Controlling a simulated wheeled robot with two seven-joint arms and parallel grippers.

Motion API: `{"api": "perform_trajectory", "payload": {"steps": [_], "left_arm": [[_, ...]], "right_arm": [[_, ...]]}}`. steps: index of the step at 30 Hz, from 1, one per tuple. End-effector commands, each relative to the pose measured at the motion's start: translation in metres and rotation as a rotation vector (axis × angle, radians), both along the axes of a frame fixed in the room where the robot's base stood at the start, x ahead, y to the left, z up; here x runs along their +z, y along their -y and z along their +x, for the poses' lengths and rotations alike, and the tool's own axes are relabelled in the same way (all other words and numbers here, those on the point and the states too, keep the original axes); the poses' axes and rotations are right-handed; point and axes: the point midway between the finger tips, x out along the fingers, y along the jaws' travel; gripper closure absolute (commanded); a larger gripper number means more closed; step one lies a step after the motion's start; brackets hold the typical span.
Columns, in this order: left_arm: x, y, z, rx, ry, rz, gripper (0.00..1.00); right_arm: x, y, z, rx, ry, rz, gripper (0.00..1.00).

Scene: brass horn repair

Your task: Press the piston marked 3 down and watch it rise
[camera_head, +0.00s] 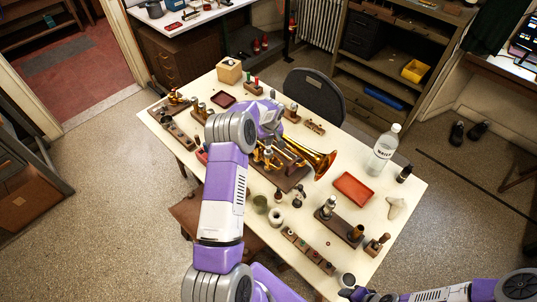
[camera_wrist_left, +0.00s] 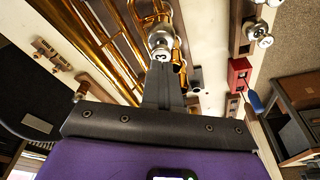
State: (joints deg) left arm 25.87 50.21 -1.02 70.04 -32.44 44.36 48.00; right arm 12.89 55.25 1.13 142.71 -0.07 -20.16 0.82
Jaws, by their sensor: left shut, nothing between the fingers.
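The brass horn (camera_head: 318,164) lies on a dark wooden board in the middle of the white table, its bell to the right. My left arm reaches over it and hides part of the valves. In the left wrist view, a silver piston cap (camera_wrist_left: 161,53) with a dark mark stands right at the tips of my left gripper (camera_wrist_left: 163,72). The mark is too small to read surely. The left fingers are shut together and empty; I cannot tell whether they touch the cap. My right gripper (camera_head: 357,293) is at the bottom edge, far from the horn, its fingers unclear.
Around the horn stand a water bottle (camera_head: 384,149), a red-orange tray (camera_head: 354,189), a wooden box (camera_head: 229,70) and several small tools and blocks. A dark chair (camera_head: 315,93) is behind the table. A red block (camera_wrist_left: 239,73) shows in the left wrist view.

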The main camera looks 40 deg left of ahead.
Motion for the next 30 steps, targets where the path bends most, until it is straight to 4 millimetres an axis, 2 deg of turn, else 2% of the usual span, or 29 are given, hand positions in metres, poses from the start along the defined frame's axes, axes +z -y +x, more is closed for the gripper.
{"api": "perform_trajectory", "payload": {"steps": [18,30], "left_arm": [[-0.001,0.000,0.000,0.000,0.000,0.000,1.00],[-0.012,0.000,0.000,0.000,0.000,0.000,1.00]], "right_arm": [[-0.001,0.000,0.000,0.000,0.000,0.000,0.51],[-0.011,0.000,0.000,0.000,0.000,0.000,0.51]]}}
